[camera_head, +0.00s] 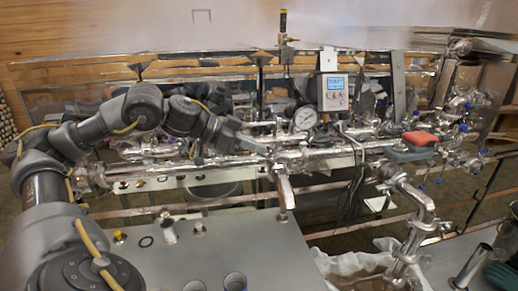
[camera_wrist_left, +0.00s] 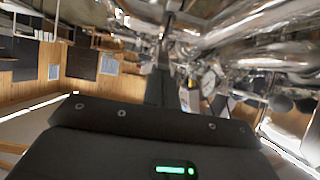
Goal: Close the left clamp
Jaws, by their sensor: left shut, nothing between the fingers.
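My left arm comes in from the left, and its gripper (camera_head: 262,148) reaches the shiny steel pipework (camera_head: 345,146) near the middle of the head view. Its narrow fingers are shut with nothing between them. A downward outlet pipe (camera_head: 286,192) hangs just right of and below the fingertips. In the left wrist view the closed gripper (camera_wrist_left: 163,50) points up toward blurred shiny pipes (camera_wrist_left: 265,45). I cannot single out the left clamp or its open or closed state among the reflections. I cannot tell whether the fingertips touch the pipework. My right gripper is not in view.
A round pressure gauge (camera_head: 305,118) and a grey digital meter (camera_head: 334,92) stand right of the gripper. A red-handled item (camera_head: 420,138) sits on the pipework farther right. A bent pipe (camera_head: 412,215) runs into a lined bucket (camera_head: 340,262). A flat metal surface (camera_head: 265,250) lies in front.

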